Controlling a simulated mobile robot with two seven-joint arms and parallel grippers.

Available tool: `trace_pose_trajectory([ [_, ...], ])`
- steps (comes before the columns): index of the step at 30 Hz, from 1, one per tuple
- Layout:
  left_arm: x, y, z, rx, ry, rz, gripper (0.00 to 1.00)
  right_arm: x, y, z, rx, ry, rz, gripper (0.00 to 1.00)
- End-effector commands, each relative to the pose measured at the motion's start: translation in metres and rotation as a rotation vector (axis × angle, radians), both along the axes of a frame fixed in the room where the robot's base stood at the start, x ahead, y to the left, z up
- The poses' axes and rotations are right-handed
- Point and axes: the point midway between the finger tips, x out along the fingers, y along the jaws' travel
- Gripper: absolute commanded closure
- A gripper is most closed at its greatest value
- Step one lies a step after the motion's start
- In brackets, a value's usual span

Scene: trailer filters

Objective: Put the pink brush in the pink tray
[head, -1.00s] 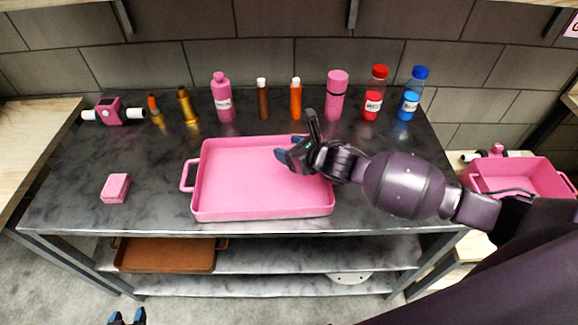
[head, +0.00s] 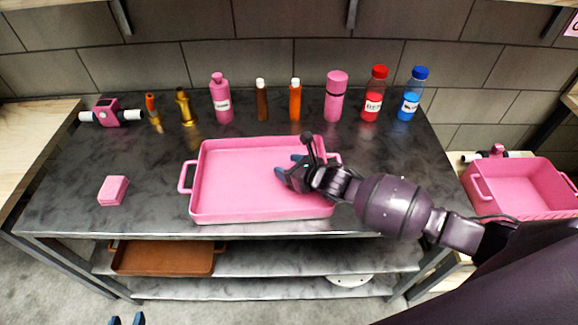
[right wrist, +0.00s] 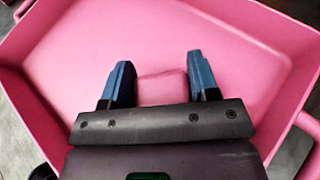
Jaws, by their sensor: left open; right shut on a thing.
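The pink tray (head: 222,207) lies on the dark marbled tabletop, with a handle at each end. My right gripper (head: 284,169) is over the right half of the tray, inside its rim and low down. In the right wrist view, its blue fingers (right wrist: 160,80) are shut on a pink block-like thing, the pink brush (right wrist: 162,90). The brush is hard to pick out against the pink tray, and I cannot tell whether it touches the tray floor. My left gripper (head: 126,319) only shows its blue fingertips at the bottom edge, open and away from the table.
A pink block (head: 113,190) lies left of the tray. Several bottles and fittings stand along the back, including a pink bottle (head: 221,100) and a red-capped bottle (head: 374,95). A pink bin (head: 525,188) is at the right. A brown tray (head: 163,259) sits on the shelf below.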

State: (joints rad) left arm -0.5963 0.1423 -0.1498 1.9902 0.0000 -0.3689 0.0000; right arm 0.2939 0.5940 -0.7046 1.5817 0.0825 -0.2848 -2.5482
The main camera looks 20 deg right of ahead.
Motion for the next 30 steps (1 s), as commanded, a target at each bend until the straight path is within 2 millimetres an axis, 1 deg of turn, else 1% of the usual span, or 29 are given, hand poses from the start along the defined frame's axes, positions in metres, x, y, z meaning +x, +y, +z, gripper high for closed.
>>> trace_pose_trajectory([
  [2, 0.000, 0.000, -0.002, 0.000, 0.001, 0.000, 0.57, 0.000, 0.000, -0.003, 0.000, 0.001, 0.000, 0.68],
  [3, 0.000, 0.000, -0.001, 0.000, 0.001, 0.000, 0.57, 0.000, 0.000, -0.002, 0.000, 0.001, 0.000, 0.39],
  [7, 0.000, 0.000, -0.001, 0.000, 0.001, 0.000, 0.57, 0.000, 0.000, -0.002, 0.000, 0.001, 0.000, 0.20],
  [14, -0.002, 0.000, -0.002, 0.000, 0.004, 0.000, 0.57, 0.000, 0.000, -0.002, 0.000, 0.001, 0.000, 0.20],
  [17, -0.003, 0.001, -0.001, 0.001, 0.006, 0.001, 0.57, 0.000, 0.000, 0.001, 0.000, 0.000, 0.000, 0.20],
  [19, -0.005, 0.001, 0.000, 0.001, 0.008, 0.003, 0.57, -0.003, -0.002, 0.003, -0.002, -0.001, 0.001, 0.20],
  [23, -0.005, 0.001, 0.002, 0.000, 0.007, 0.003, 0.57, -0.018, -0.011, 0.010, -0.003, -0.001, 0.000, 0.20],
  [30, -0.003, 0.001, 0.008, 0.000, 0.002, 0.002, 0.57, -0.056, -0.032, 0.028, -0.004, 0.000, 0.000, 0.20],
])
